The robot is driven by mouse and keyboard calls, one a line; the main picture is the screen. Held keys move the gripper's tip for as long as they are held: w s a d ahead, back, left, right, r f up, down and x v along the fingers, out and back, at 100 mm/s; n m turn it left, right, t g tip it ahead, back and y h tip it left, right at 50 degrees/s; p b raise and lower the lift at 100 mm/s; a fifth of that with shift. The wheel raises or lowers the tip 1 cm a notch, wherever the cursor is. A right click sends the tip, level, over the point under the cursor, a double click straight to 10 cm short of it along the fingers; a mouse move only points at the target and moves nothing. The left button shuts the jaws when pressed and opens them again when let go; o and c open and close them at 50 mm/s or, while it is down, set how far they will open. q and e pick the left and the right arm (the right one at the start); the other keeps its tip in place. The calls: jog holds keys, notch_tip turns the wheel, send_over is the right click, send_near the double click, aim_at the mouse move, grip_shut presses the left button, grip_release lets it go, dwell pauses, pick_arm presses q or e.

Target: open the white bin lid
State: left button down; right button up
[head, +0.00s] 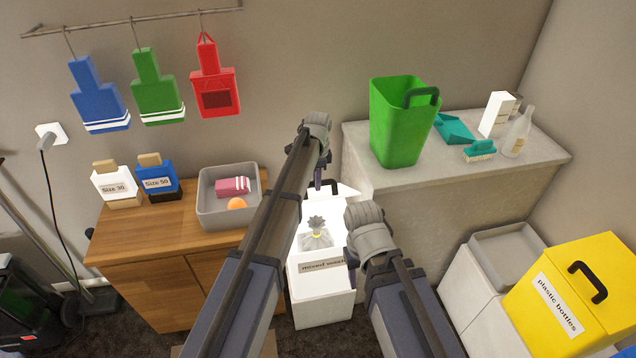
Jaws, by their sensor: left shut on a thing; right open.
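The white bin (318,310) with the label "mixed waste" stands on the floor in the middle. Its lid (346,192) is raised at the back, and a tied grey bag (316,236) shows inside the bin. My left gripper (320,181) is shut on the lid's dark handle, at the back of the bin. My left arm hides part of the lid and the bin's left side. My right gripper (351,272) is open and empty, pointing down by the bin's right front edge. My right wrist hides part of the bin's right side.
A wooden cabinet (150,236) with a grey tray (213,212) stands left of the bin. A stone counter (400,196) with a green bin (393,130) is behind right. A yellow bin (560,300) and a grey-topped bin (508,256) stand at right.

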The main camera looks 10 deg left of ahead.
pick_arm(q)
jog(key=shift+w+a, duration=0.2)
jog(key=shift+w, duration=0.2)
jog(key=c, duration=1.1)
grip_release()
jog(key=shift+f, duration=0.1)
jog(key=o, duration=0.3)
jog(key=shift+w+f, duration=0.15)
jog(key=shift+f, duration=0.05)
jog(key=shift+o, duration=0.6)
jog(key=shift+s+d+r, duration=0.1)
jog(key=shift+s, duration=0.1)
jog(key=shift+r, duration=0.1)
jog(key=shift+r+p, duration=0.25)
jog(key=shift+p, duration=0.1)
jog(key=r+p, duration=0.4)
jog(key=p, duration=0.1)
jog(key=r+p, duration=0.2)
jog(key=r, duration=0.1)
jog(key=shift+s+r, duration=0.1)
jog(key=shift+s, duration=0.15)
